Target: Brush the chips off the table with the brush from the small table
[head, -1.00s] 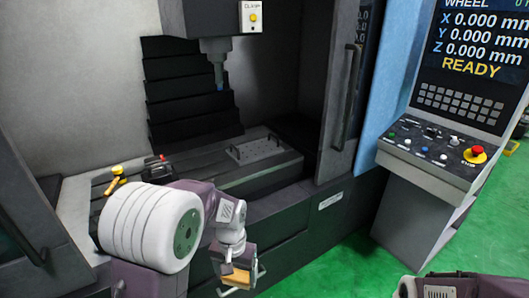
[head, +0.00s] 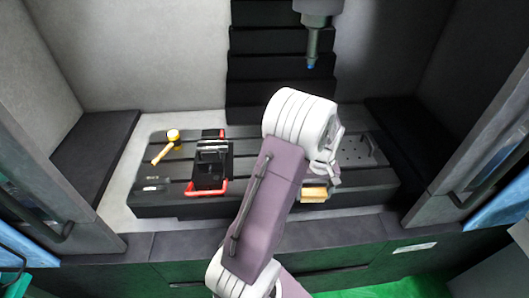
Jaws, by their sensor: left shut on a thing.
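The machine table (head: 250,197) is a dark slotted slab inside the enclosure. A plate with a pattern of dark holes (head: 360,150) shows at its right end. I cannot make out chips clearly at this size. My left arm reaches in over the table's front middle. My left gripper (head: 319,184) is shut on the brush (head: 313,194), whose pale wooden part shows at the table's front edge, left of and in front of the plate. The bristles are hidden or too small to tell, and my wrist covers part of the gripper. My right gripper is not in view.
A dark vise (head: 211,165) with red handles and a yellow-headed mallet (head: 168,146) are on the table's left half. The spindle (head: 313,45) hangs above the table's back. Open doors stand at both sides. The small table is not in view.

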